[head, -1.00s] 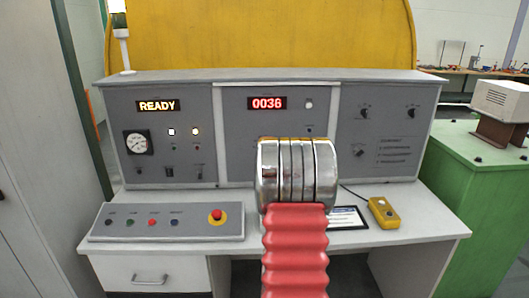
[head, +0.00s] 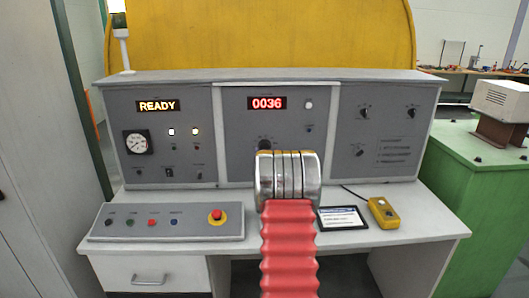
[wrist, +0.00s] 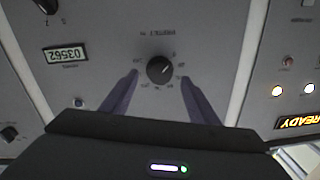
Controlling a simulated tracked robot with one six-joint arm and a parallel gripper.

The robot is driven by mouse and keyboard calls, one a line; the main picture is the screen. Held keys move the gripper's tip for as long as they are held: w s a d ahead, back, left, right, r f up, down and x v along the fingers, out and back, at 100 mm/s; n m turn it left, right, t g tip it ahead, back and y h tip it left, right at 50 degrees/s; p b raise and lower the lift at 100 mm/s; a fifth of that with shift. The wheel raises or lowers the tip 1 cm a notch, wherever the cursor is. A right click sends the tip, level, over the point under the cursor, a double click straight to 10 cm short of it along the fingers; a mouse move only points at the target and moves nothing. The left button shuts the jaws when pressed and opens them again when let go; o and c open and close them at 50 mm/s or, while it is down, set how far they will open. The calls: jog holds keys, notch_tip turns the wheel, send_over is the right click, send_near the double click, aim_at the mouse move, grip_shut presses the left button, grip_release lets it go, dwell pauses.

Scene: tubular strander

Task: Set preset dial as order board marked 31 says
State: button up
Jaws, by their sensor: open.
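The black preset dial (wrist: 160,70) sits on the grey centre panel, ringed by small labels too blurred to read. In the wrist view, my gripper (wrist: 159,77) is open, with one finger on each side of the dial. I cannot tell whether the fingers touch it. In the head view the dial (head: 265,144) shows just above my metal wrist, and my fingers are hidden. A dark-framed card (head: 342,218) lies on the desk right of my arm. Its text is unreadable, and no board marked 31 can be made out.
The red display (head: 267,103) above the dial reads 0036, and the left display (head: 157,106) reads READY. A counter (wrist: 66,55) shows upside down in the wrist view. A yellow box (head: 383,212) and a button panel (head: 167,221) with a red stop button stand on the desk.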

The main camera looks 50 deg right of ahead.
aim_at(265, 148)
jog(key=shift+x, duration=2)
jog(key=shift+c, duration=0.6)
jog(key=c, duration=0.9)
jog(key=shift+a, duration=0.2)
jog(key=shift+c, duration=0.2)
jog(key=shift+d, duration=0.1)
